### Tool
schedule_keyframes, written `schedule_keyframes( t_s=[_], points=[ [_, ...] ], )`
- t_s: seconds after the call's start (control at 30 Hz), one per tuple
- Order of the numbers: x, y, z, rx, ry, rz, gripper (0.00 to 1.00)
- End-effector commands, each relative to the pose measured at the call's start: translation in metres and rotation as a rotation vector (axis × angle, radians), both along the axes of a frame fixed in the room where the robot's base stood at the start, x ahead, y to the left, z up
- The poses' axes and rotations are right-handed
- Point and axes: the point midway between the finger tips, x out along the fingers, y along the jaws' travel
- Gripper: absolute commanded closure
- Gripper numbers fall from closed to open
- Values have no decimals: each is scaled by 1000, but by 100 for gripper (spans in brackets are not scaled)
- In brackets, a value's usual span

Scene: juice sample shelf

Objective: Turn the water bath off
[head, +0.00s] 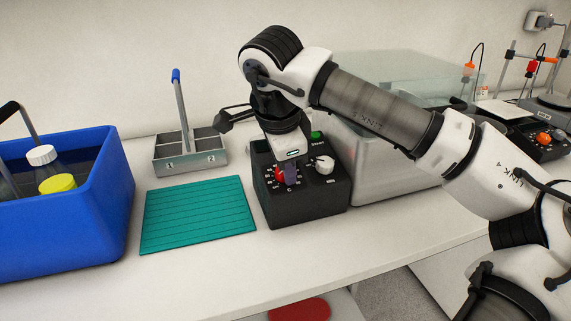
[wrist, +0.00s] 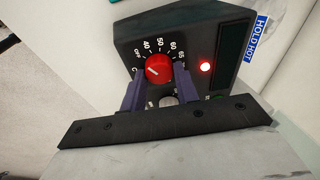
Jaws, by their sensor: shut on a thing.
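The water bath has a dark control box (head: 300,205) at the front, with a pale tank (head: 385,160) behind it. Its red knob (wrist: 157,66) has a scale around it with OFF at the left and numbers rising to 65 at the right. A white mark shows on the knob; I cannot tell exactly which setting it meets. A red lamp (wrist: 205,67) on the panel is lit. My gripper (head: 289,174) is at the panel, its purple fingers on either side of the red knob, shut on it. The fingers partly cover the knob in the head view.
A white knob (head: 324,165) and a green switch (head: 316,136) sit right of the red knob. A teal mat (head: 198,215), a metal rack (head: 190,158) and a blue bin (head: 105,200) with bottles stand to the left. Other equipment (head: 540,135) stands at the right.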

Motion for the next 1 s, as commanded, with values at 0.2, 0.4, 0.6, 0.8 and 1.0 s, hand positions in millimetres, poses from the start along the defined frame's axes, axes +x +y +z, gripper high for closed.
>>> schedule_keyframes(
  t_s=[0.2,0.4,0.6,0.8,1.0],
  points=[
    [0,0,0,-27,-11,112,92],
    [0,0,0,-42,-16,168,92],
    [0,0,0,-47,-17,187,92],
    [0,0,0,-47,-17,188,92],
    [0,0,0,-46,-16,187,61]
  ],
)
